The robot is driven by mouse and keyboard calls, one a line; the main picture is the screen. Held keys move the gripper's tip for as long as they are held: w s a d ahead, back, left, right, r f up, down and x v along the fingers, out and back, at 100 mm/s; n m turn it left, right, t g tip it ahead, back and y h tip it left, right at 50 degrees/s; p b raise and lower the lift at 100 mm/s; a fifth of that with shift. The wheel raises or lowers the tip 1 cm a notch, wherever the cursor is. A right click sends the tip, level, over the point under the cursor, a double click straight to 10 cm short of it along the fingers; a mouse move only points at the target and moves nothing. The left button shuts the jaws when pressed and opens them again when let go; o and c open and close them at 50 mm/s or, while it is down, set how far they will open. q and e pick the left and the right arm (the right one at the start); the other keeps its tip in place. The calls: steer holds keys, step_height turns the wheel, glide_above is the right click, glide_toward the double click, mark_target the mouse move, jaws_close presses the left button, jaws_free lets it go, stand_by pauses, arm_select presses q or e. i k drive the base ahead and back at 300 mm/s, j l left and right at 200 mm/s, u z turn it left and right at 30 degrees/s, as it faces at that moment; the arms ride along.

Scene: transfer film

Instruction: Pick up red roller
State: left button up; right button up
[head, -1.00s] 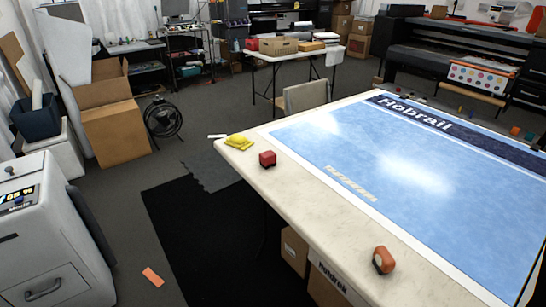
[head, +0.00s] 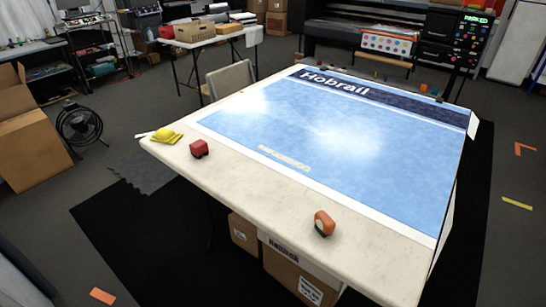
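A small red block-shaped object (head: 199,148) sits on the cream border of the large table (head: 225,180), near its left edge. An orange-red object with a pale round face (head: 324,224) stands on the same border at the near side. Neither shows a clear roller shape at this size, so I cannot tell which is the red roller. A yellow object (head: 166,136) lies at the table's left corner. Neither of my grippers is in view.
A blue printed sheet (head: 345,135) marked "Hobrail" covers most of the table. Cardboard boxes (head: 300,272) stand beneath it. A black fan (head: 79,126) and open carton (head: 28,140) stand at left. A chair (head: 230,82) is behind the table. Dark floor at left is mostly clear.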

mark_target(200, 147)
steer(key=i+j+z, duration=0.15)
steer(key=j, duration=0.2)
steer(key=i+j+z, duration=0.1)
steer(key=i+j, duration=0.15)
steer(key=i+j+z, duration=0.15)
steer(key=j, duration=0.35)
steer(key=i+j+z, duration=0.15)
steer(key=j, duration=0.2)
steer(key=i+j+z, duration=0.15)
steer(key=j, duration=0.25)
steer(key=k, duration=0.05)
